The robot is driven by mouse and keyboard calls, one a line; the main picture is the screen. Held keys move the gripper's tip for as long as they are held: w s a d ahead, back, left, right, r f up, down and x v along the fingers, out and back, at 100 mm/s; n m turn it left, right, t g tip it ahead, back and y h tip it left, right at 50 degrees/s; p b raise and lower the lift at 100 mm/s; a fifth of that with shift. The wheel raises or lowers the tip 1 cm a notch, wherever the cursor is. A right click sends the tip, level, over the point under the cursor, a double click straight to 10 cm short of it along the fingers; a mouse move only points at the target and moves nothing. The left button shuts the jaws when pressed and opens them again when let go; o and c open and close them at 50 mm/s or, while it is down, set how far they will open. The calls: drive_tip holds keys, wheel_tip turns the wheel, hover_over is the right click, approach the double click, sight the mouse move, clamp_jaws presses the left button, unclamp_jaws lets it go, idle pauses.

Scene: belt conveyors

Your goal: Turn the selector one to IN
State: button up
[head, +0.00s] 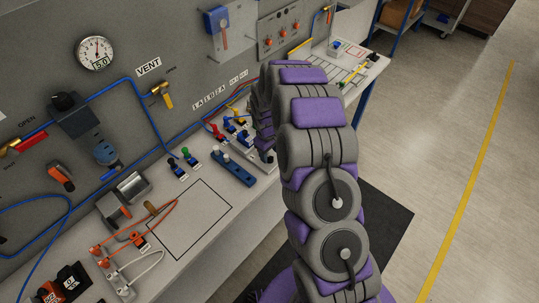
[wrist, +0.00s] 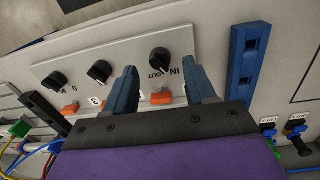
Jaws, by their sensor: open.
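A black selector knob (wrist: 160,60) with OUT and IN printed beside it sits at the right end of a light panel (wrist: 120,40) in the wrist view. I cannot tell for sure which word its pointer faces. An orange tag (wrist: 161,97) lies by it, its number not readable. My gripper (wrist: 162,76) is open and empty, its two blue fingers reaching toward the panel on either side of that knob's position in the picture. I cannot tell whether they touch anything. In the head view, my arm hides my gripper and most of this panel.
Two more black knobs, a middle one (wrist: 99,72) and a left one (wrist: 55,80), share the panel. A blue block (wrist: 245,68) stands to its right; it also shows in the head view (head: 232,168). Small plugs (wrist: 296,131) and coloured cables lie close by.

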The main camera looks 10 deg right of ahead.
wheel_tip(320, 180, up, 14)
drive_tip(key=shift+s+a+r+p, duration=0.15)
drive_tip(key=shift+a+r+p, duration=0.05)
drive_tip(key=shift+a+p, duration=0.2)
idle(0.3)
drive_tip(key=s+r+m+b, duration=0.1)
drive_tip(key=s+r, duration=0.2)
drive_tip(key=s, duration=0.3)
drive_tip(key=s+r+m+g+b, duration=0.1)
drive_tip(key=s+r, duration=0.2)
drive_tip(key=s, duration=0.4)
drive_tip(key=s+r+m+b, duration=0.1)
drive_tip(key=s+r, duration=0.2)
drive_tip(key=s, duration=0.3)
drive_tip(key=s+m+g+b, duration=0.1)
drive_tip(key=s+m+b, duration=0.1)
drive_tip(key=s, duration=2)
drive_tip(key=shift+s+d+f+m+y+b, duration=0.15)
drive_tip(key=shift+d+m+y+b, duration=0.2)
drive_tip(key=shift+m, duration=0.45)
